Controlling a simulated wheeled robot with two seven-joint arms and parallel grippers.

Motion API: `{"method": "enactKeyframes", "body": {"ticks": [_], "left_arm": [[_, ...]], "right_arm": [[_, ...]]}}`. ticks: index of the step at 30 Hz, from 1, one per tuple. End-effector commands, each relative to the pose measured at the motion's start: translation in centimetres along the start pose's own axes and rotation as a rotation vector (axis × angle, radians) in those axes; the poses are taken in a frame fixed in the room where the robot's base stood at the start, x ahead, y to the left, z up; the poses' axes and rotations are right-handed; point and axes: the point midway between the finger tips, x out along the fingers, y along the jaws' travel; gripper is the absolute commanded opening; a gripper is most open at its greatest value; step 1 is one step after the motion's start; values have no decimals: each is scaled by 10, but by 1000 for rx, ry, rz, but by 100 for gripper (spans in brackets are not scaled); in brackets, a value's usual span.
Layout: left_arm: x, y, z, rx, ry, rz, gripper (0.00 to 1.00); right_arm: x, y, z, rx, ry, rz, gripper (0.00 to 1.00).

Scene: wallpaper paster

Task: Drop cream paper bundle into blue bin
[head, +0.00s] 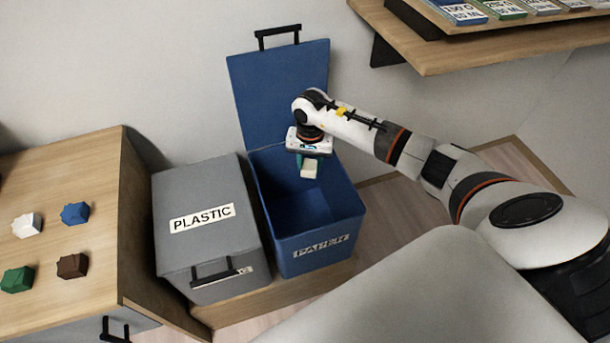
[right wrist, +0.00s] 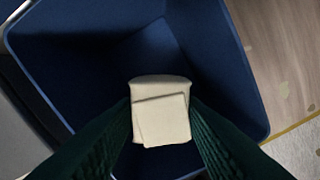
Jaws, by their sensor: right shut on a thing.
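The blue bin (head: 318,227) labelled PAPER stands with its lid (head: 275,92) raised behind it. My right gripper (head: 310,168) is over the bin's opening, pointing down. It is shut on the cream paper bundle (head: 309,170). In the right wrist view the bundle (right wrist: 160,112) sits between the two green fingers, with the bin's dark blue inside (right wrist: 100,65) below and around it. The bundle looks to be above the bin floor; its exact height is hard to tell. My left gripper is not in view.
A closed grey bin (head: 205,240) labelled PLASTIC stands just left of the blue bin. A wooden table (head: 75,185) at the left holds several small coloured lumps. A wooden shelf (head: 480,50) with labelled packs is at the upper right.

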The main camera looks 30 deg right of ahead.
Motion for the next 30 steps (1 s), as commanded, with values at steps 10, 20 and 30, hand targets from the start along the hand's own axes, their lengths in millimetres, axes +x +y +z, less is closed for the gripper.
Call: {"method": "enactKeyframes", "body": {"ticks": [10, 20, 30], "left_arm": [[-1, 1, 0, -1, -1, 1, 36], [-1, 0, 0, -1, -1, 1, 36], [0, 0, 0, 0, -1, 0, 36]], "right_arm": [[-1, 0, 0, -1, 0, 0, 62], [-10, 1, 0, -2, -2, 2, 62], [-77, 1, 1, -2, -4, 3, 62]]}}
